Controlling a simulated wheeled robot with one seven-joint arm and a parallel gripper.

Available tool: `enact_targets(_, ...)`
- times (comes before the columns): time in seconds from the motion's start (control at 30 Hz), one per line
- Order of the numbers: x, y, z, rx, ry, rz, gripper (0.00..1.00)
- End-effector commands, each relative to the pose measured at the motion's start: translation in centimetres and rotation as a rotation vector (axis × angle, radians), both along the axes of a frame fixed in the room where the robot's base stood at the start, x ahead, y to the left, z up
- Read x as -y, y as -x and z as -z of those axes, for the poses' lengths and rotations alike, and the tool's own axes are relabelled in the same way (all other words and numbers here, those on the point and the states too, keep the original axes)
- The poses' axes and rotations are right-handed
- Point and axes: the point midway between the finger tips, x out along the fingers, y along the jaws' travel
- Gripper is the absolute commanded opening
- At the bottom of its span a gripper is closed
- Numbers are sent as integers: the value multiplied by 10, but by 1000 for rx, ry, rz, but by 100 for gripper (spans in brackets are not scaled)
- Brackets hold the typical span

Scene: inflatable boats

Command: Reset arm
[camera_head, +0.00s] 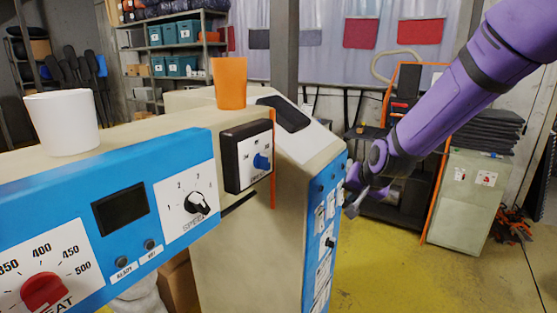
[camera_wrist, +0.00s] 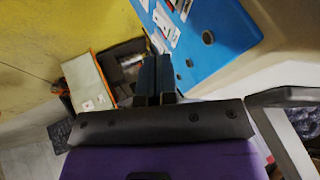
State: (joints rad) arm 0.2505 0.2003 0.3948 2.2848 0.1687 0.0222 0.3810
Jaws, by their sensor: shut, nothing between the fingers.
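My purple arm comes in from the upper right in the head view. My gripper (camera_head: 352,207) is beside the blue control face (camera_head: 322,235) of the beige machine, to the right of it. From these views I cannot tell whether it touches that face. In the wrist view my gripper (camera_wrist: 154,60) shows two dark fingers close together, with nothing between them. The blue face (camera_wrist: 215,30) lies to the right of the fingers there.
A white cup (camera_head: 62,122) and an orange cup (camera_head: 230,83) stand on the beige machine (camera_head: 140,138). Its front has a red knob (camera_head: 44,290) and a black dial (camera_head: 197,203). A beige cabinet (camera_head: 465,205) stands at right. Yellow floor (camera_head: 375,270) is clear between.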

Motion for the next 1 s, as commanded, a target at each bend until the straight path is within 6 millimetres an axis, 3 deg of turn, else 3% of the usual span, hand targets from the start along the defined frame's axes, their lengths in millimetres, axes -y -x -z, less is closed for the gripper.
enact_targets(0.2,11,50,-52,-16,121,-81,0)
enact_targets(0.5,30,133,-108,-55,255,-172,0)
enact_targets(0.8,50,226,-144,-94,338,-250,0)
enact_targets(1.0,62,284,-154,-119,365,-301,0)
